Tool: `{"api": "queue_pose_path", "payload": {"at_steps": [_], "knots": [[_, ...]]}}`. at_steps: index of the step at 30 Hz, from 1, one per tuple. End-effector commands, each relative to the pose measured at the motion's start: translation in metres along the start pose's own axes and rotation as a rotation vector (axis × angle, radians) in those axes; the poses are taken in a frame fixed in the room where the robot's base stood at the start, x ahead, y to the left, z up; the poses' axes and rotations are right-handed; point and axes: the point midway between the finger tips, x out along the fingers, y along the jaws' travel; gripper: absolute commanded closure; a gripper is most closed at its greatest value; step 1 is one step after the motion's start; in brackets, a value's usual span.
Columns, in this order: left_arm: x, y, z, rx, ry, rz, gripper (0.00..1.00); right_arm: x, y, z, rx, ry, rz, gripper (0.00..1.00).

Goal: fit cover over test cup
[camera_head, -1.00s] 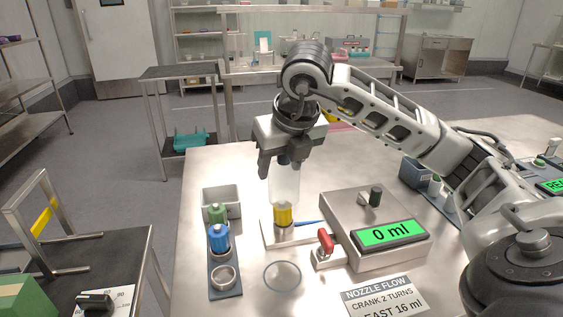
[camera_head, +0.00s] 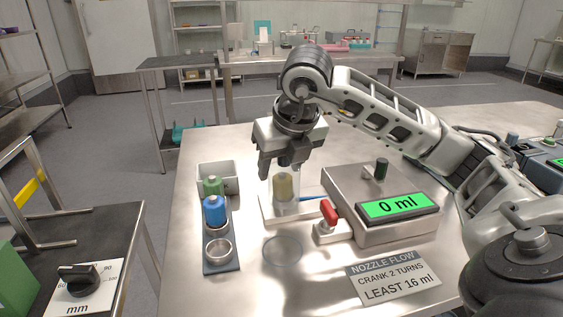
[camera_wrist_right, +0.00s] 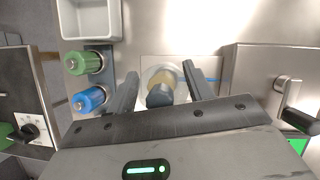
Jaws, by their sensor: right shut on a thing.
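My right gripper (camera_head: 285,158) is shut on a clear cover (camera_head: 267,188), a translucent cylinder held upright. I cannot tell whether the cover's lower rim touches the plate. In the right wrist view the fingers (camera_wrist_right: 163,92) stand either side of a dark knob on the cover, with the yellow cup (camera_wrist_right: 166,74) beyond it. My left gripper is not in view.
A rack (camera_head: 222,265) with green and blue bottles and an empty ring stands left, with a white bin (camera_head: 230,182) behind. A meter box (camera_head: 350,190) reading 0 ml, with a red-handled valve (camera_head: 329,212), stands close right. A marked circle (camera_head: 283,249) in front is clear.

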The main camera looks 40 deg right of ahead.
Motion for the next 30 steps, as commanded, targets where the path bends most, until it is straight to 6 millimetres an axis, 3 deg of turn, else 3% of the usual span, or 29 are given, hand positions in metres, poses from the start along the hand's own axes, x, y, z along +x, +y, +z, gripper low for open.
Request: {"api": "queue_pose_path", "payload": {"at_steps": [3, 8, 9, 12, 23, 30], "knots": [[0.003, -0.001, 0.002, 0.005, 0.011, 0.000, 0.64, 0.009, 0.000, -0.004, 0.000, -0.001, 0.000, 0.89], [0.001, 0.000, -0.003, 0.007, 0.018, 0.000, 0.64, 0.007, 0.000, -0.003, 0.000, 0.000, 0.000, 0.89], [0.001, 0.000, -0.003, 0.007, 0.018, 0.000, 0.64, 0.007, 0.000, -0.003, 0.000, 0.000, 0.000, 0.46], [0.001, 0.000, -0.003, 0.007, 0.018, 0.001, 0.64, 0.007, 0.000, -0.003, 0.000, 0.000, 0.000, 0.23], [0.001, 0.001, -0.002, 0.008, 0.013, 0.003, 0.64, 0.001, 0.000, -0.002, 0.000, -0.002, 0.001, 0.23], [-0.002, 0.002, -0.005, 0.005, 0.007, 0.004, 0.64, -0.044, 0.001, -0.001, -0.001, -0.007, 0.004, 0.23]]}}
